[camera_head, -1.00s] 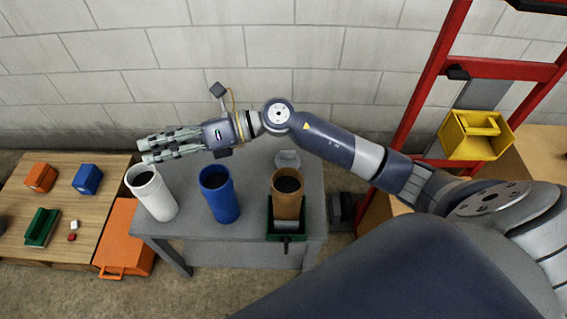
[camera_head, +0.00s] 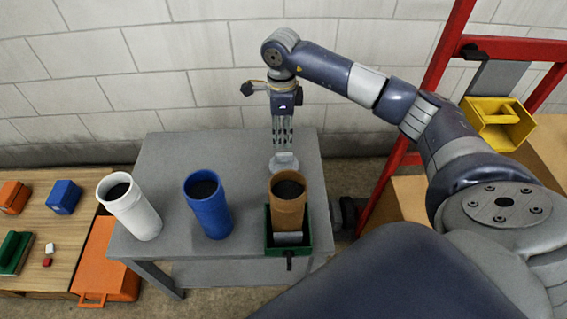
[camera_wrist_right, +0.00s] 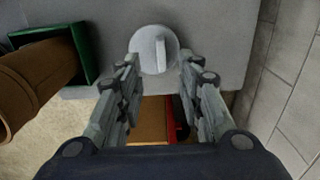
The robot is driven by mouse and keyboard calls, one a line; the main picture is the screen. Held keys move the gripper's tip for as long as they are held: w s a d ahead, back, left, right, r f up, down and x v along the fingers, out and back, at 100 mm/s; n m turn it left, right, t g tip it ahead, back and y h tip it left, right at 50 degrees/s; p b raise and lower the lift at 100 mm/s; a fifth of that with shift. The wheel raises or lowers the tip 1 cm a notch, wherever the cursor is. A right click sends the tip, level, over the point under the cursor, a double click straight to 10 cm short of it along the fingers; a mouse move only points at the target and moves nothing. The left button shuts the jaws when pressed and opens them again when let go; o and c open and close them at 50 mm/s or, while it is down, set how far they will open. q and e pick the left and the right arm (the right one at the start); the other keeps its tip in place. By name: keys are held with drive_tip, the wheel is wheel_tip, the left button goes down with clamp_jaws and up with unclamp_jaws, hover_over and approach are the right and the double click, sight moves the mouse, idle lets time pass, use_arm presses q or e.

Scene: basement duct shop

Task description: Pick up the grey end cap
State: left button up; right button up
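The grey end cap (camera_head: 284,162) sits on the grey table behind the brown pipe. In the right wrist view the end cap (camera_wrist_right: 148,50) is a round disc with a raised bar across it. My right gripper (camera_head: 283,140) points down just above the end cap. In the wrist view the gripper (camera_wrist_right: 160,62) is open, with its two fingers apart and the cap beyond and between the tips. Nothing is held. My left gripper is not in view.
A brown pipe (camera_head: 288,205) stands in a green bin (camera_head: 306,240) close in front of the cap. A blue pipe (camera_head: 208,208) and a white pipe (camera_head: 132,208) stand further left on the grey table (camera_head: 170,160). A block wall (camera_head: 150,80) rises behind; a red frame (camera_head: 440,75) is at right.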

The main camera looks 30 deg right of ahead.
hover_over(284, 153)
drive_tip(key=f, duration=0.4)
drive_tip(key=shift+a, duration=0.3)
drive_tip(key=f, duration=0.5)
drive_tip(key=shift+s+d+b, duration=0.1)
drive_tip(key=shift+d+b, duration=0.15)
drive_tip(key=shift+b, duration=0.1)
drive_tip(key=shift+f, duration=0.2)
clamp_jaws()
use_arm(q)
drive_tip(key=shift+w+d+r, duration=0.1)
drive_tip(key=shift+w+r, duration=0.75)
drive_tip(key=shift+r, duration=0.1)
